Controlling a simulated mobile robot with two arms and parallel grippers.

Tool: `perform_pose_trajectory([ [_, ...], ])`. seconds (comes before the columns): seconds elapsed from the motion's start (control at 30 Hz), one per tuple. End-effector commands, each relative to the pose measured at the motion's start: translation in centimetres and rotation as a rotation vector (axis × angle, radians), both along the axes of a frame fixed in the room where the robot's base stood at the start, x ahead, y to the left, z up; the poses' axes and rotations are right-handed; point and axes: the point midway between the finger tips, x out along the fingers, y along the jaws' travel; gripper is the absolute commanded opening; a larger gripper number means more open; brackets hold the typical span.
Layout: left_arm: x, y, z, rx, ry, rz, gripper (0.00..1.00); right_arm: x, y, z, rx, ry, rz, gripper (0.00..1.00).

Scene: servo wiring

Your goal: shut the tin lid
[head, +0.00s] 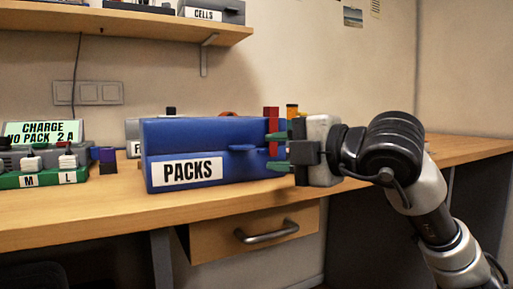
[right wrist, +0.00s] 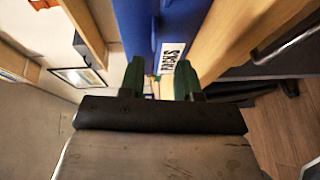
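The blue tin (head: 235,172) with a PACKS label stands on the bench in the head view. A blue panel, which looks like its lid (head: 200,134), shows above the labelled front, with a small blue tab; I cannot tell its exact angle. My right gripper (head: 279,152) is at the tin's right end, its green fingers one above the other and apart. In the right wrist view the fingers (right wrist: 160,78) are also apart, with the blue tin (right wrist: 135,25) beyond them. I see nothing clearly gripped; contact is unclear. My left gripper is not in view.
A green tray (head: 45,179) marked M and L sits at the left, before a lit CHARGE sign (head: 42,131). A dark block (head: 107,160) stands between tray and tin. Red and yellow items show behind my gripper. A drawer (head: 262,233) is below the bench.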

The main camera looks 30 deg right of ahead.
Motion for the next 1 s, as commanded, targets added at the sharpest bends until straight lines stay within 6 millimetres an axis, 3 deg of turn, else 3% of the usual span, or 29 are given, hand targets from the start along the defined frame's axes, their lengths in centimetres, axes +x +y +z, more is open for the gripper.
perform_pose_trajectory([
  [0.1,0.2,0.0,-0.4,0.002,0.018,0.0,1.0,-1.9,-0.7,0.2,-0.003,0.001,-0.004,0.33],
  [0.3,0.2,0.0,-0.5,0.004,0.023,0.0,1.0,-3.6,-1.2,0.3,-0.002,0.002,0.0,0.33],
  [1.0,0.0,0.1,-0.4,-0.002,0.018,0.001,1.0,-3.7,-1.3,0.4,-0.002,0.002,0.0,0.33],
])
